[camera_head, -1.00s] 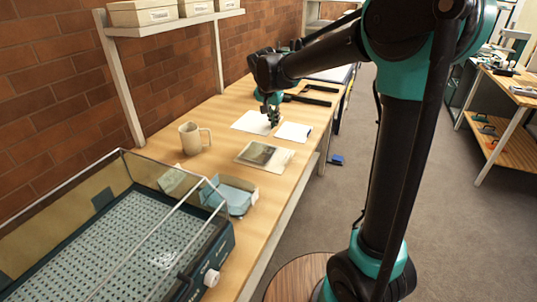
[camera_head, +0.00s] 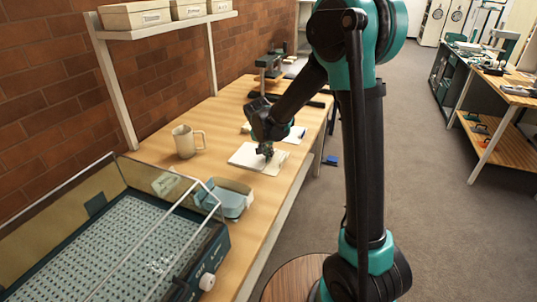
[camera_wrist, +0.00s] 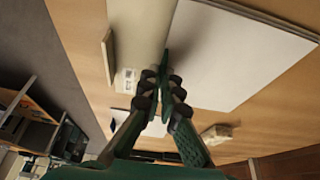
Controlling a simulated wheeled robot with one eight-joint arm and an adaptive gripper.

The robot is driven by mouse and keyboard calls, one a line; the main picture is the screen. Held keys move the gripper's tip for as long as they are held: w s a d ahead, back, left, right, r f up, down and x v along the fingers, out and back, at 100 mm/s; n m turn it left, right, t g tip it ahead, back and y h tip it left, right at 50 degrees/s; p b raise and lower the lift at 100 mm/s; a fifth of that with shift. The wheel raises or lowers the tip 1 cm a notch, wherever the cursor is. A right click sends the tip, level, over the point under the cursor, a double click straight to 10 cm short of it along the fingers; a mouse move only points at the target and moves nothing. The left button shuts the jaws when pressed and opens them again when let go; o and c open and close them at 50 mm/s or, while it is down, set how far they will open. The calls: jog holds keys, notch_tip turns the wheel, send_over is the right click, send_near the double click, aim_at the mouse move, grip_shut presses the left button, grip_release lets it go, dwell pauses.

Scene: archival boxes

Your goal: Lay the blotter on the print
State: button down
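The blotter (camera_head: 247,156) is a plain white sheet. In the head view it lies over the print's place and hides the picture. A cream strip of the print's mount (camera_head: 276,162) shows at its right; it also shows in the wrist view (camera_wrist: 138,40). My gripper (camera_head: 266,150) is at the blotter's right edge. In the wrist view my gripper (camera_wrist: 162,75) has its fingertips together on the edge of the blotter (camera_wrist: 235,55). I cannot tell whether the sheet touches the print all over.
A beige mug (camera_head: 185,141) stands behind and left, near the wall. A blue tray (camera_head: 233,199) and a glass-sided basin (camera_head: 122,250) are nearer on the bench. A white sheet (camera_head: 296,133) lies beyond my gripper. A shelf with boxes (camera_head: 165,24) hangs above.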

jog(key=c, duration=1.7)
grip_release()
jog(key=shift+f, duration=0.1)
jog(key=v, duration=1.2)
jog(key=s+d+f+n, duration=0.1)
jog(key=s+d+f, duration=0.3)
jog(key=s+d, duration=0.3)
jog(key=s+d+f+n+y, duration=0.1)
jog(key=s+d+f+n, duration=0.1)
jog(key=s+d+f, duration=0.2)
jog(key=s+d+f+n, duration=0.1)
jog(key=s+d+f, duration=0.3)
jog(key=s+d, duration=0.6)
jog(key=shift+s+y, duration=0.3)
jog(key=shift+s, duration=0.85)
